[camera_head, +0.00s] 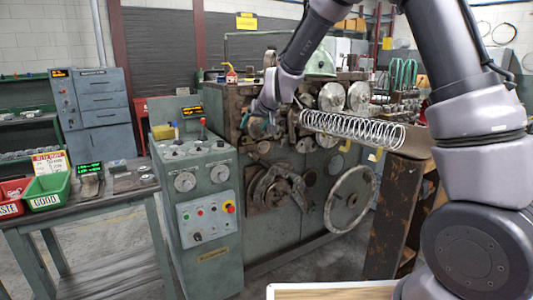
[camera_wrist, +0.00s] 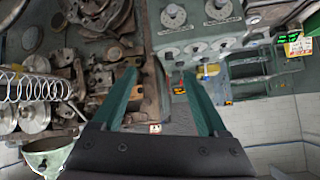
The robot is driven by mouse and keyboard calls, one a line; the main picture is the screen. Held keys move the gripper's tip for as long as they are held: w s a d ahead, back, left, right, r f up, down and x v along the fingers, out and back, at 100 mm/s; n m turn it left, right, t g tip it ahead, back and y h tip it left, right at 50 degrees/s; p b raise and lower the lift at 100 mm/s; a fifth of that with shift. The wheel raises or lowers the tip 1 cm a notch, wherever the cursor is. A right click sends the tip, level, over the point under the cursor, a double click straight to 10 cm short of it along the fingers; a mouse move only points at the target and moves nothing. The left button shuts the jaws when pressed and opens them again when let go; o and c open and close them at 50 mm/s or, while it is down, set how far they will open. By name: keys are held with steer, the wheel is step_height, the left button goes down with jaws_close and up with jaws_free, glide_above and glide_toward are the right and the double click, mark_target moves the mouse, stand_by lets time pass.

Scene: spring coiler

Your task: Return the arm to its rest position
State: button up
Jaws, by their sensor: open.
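My arm reaches from the right side of the head view across the top to the spring coiler (camera_head: 300,190), a green and rusty machine. My gripper (camera_head: 257,122) is at the coiler's upper left, close in front of its body. In the wrist view, the two teal fingers of my gripper (camera_wrist: 160,74) are spread apart with nothing between them. Whether they touch the machine I cannot tell. A long coiled wire spring (camera_head: 352,128) extends to the right from the coiler's head. The spring also shows at the left of the wrist view (camera_wrist: 35,88).
The control console (camera_head: 205,220), with dials and a red-knobbed lever, stands left of the coiler. A workbench (camera_head: 90,210) at far left holds a green GOOD bin (camera_head: 47,191) and a red bin (camera_head: 12,197). A rusty stand (camera_head: 400,215) is at right. Floor shows between bench and console.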

steer(key=s+d+r+m, duration=0.1)
steer(key=s+d+r, duration=0.6)
steer(key=d, duration=0.2)
steer(key=s+d+r+m, duration=0.2)
steer(key=s+d+r, duration=0.4)
steer(key=d, duration=0.3)
steer(key=s+d+m, duration=0.1)
steer(key=s+d, duration=0.2)
steer(key=s, duration=0.3)
steer(key=s+d+m+g+h, duration=0.1)
steer(key=s+d, duration=0.3)
steer(key=s, duration=0.3)
steer(key=s+d+m+h, duration=0.1)
steer(key=s+d, duration=0.3)
steer(key=s, duration=0.3)
steer(key=shift+r+m+g, duration=0.3)
steer(key=shift+r+g, duration=0.05)
steer(key=shift+g, duration=0.05)
steer(key=shift+c, duration=0.3)
